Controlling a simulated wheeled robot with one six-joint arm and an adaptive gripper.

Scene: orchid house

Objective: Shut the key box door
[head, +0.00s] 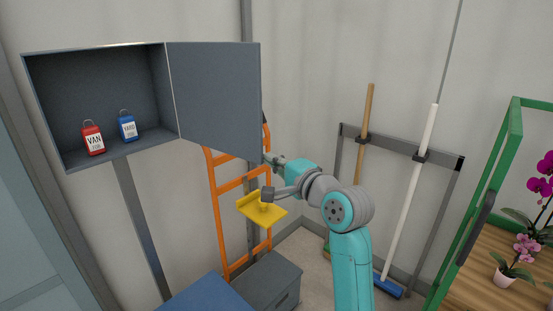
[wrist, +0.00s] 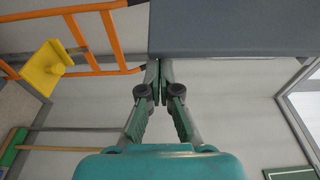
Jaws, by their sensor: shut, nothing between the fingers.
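A red VAN tag (head: 93,140) and a blue YARD tag (head: 127,127) are inside the box. My gripper (head: 267,158) is shut and empty at the door's lower right corner. In the wrist view the shut fingertips (wrist: 158,64) are at the lower edge of the grey door panel (wrist: 235,28). I cannot tell whether they touch it.
An orange ladder or trolley frame (head: 224,188) with a yellow piece (head: 272,212) stands behind the door and my arm. A grey chest (head: 268,281) is below. A broom rack (head: 387,143) and a green-framed plant case (head: 476,187) are to the right.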

